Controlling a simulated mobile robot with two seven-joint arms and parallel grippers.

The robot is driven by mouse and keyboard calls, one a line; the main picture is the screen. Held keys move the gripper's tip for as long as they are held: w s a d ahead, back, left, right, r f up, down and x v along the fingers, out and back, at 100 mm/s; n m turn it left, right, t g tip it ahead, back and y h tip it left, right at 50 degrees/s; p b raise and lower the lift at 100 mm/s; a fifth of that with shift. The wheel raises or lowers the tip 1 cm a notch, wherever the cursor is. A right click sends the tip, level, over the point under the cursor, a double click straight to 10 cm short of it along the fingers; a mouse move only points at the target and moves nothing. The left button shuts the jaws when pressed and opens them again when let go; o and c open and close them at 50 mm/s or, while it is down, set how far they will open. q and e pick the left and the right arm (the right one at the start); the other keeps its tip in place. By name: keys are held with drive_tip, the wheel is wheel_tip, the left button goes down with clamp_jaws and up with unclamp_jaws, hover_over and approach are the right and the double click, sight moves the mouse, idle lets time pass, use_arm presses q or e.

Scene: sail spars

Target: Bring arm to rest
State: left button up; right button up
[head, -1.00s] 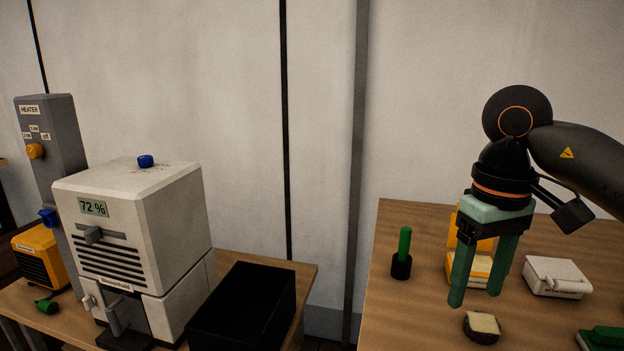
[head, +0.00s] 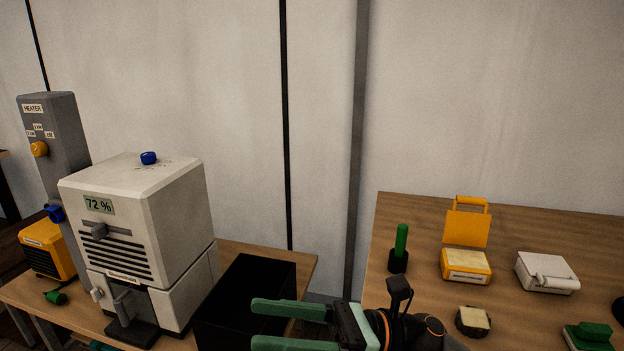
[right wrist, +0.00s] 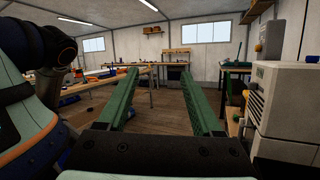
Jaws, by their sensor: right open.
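My right gripper (head: 290,325) is low in the head view, between the two tables, with its green fingers pointing left. The fingers are apart and nothing is between them. In the right wrist view, the open fingers (right wrist: 163,98) point out over the wooden floor into the room. In the head view the fingers show in front of the lower part of the black bin (head: 245,290). I do not see my left gripper clearly; only a small teal-green piece shows at the lower left edge, and I cannot tell what it is.
A white machine (head: 140,225) reading 72 % and a grey heater column (head: 62,150) stand at left. The right table (head: 410,285) holds a green-handled tool (head: 400,245), a yellow case (head: 466,262), a white box (head: 545,272), a dark round block (head: 472,321) and a green block (head: 588,335).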

drive_tip(key=w+d+f+m+t+h+p, duration=0.1)
drive_tip(key=w+d+f+m+t+h, duration=0.25)
drive_tip(key=m+t, duration=0.5)
drive_tip(key=w+d+f+m+t+h, duration=0.2)
drive_tip(key=f+m+t, duration=0.25)
drive_tip(key=m, duration=0.75)
drive_tip(key=w+d+f+m+t+h+p, duration=0.1)
drive_tip(key=w+d+f+m+t+h, duration=0.15)
drive_tip(key=m+t, duration=0.65)
drive_tip(key=s+d+f+m+g+h+p, duration=0.1)
drive_tip(key=d+f+m+h, duration=0.2)
drive_tip(key=f+m, duration=0.2)
drive_tip(key=s+d+f+m+g+h, duration=0.1)
drive_tip(key=d+f+m+g+h, duration=0.15)
drive_tip(key=f+m, duration=0.3)
drive_tip(key=s+d+f+m+g+h, duration=0.2)
drive_tip(key=s+d+f+m+g, duration=0.1)
drive_tip(key=s+f+m, duration=0.3)
drive_tip(key=s+d+f+m+g+h+p, duration=0.1)
drive_tip(key=s+d+f+m+g+h, duration=0.2)
drive_tip(key=s+f+m, duration=0.3)
drive_tip(key=s+d+f, duration=0.1)
drive_tip(key=s+f, duration=0.3)
drive_tip(key=shift+s+d+f+h, duration=0.3)
drive_tip(key=shift+f+h, duration=0.05)
